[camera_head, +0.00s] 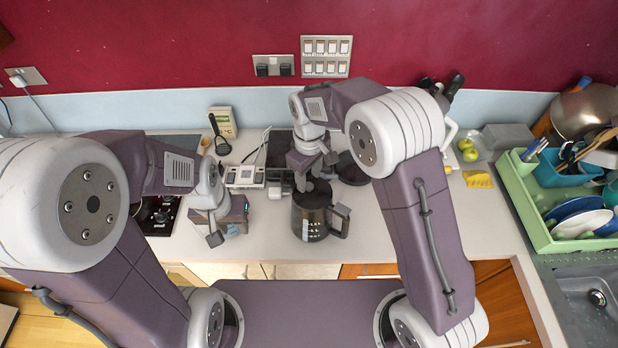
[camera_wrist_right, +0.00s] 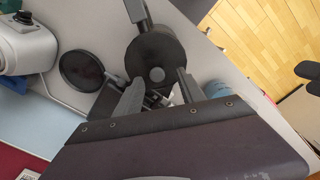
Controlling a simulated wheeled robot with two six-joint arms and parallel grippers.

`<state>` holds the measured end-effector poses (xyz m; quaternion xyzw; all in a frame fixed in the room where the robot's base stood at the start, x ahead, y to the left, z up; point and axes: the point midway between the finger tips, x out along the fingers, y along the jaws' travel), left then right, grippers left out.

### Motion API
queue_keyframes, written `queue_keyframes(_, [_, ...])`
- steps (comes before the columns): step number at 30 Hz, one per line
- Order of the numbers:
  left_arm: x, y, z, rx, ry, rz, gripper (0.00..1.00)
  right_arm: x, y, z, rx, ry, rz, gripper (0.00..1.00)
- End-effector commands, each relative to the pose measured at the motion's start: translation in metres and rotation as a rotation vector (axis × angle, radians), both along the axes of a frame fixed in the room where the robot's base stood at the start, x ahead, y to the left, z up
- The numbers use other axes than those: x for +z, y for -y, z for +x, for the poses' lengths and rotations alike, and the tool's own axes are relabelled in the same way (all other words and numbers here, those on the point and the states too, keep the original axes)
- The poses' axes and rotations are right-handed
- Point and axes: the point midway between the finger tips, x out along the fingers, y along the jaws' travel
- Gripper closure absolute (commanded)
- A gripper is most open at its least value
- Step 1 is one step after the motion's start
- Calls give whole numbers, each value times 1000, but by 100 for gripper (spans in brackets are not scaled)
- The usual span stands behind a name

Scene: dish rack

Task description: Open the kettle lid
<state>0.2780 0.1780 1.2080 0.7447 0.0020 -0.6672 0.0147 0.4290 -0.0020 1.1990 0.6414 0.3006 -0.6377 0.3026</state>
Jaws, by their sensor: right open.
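The dark kettle (camera_head: 312,222) stands upright on the counter, its handle (camera_head: 341,221) to the right. Its round black lid (camera_wrist_right: 157,58) is down on its top, with a grey round knob in the middle. My right gripper (camera_head: 316,172) is just above and behind the kettle's top. In the right wrist view its fingers (camera_wrist_right: 158,92) are apart, reaching toward the near edge of the lid, with nothing between them; whether they touch it I cannot tell. My left gripper (camera_head: 230,226) hangs over the counter left of the kettle, fingers apart and empty.
A black round disc (camera_head: 351,168) lies behind the kettle; it also shows in the right wrist view (camera_wrist_right: 82,71). A green dish rack (camera_head: 536,215) and a sink (camera_head: 595,290) are at the right. The counter right of the kettle is clear.

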Motion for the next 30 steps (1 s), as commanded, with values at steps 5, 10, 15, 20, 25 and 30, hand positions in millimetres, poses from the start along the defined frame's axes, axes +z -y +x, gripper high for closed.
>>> queue_keyframes(5, [12,0,0,0,1,0,64,-24,1,0,-1,-3,-2,53])
queue_keyframes(10, [13,0,0,0,1,0,64,-32,0,0,-1,1,1,53])
queue_keyframes(15, [12,0,0,0,0,0,64,-33,0,0,-1,1,0,56])
queue_keyframes(20, [12,0,0,0,0,0,64,-32,0,0,-1,1,1,100])
queue_keyframes(25, [12,0,0,0,1,0,64,-33,0,0,-1,2,1,100])
queue_keyframes(30, [12,0,0,0,1,0,64,-33,0,0,-1,2,1,100])
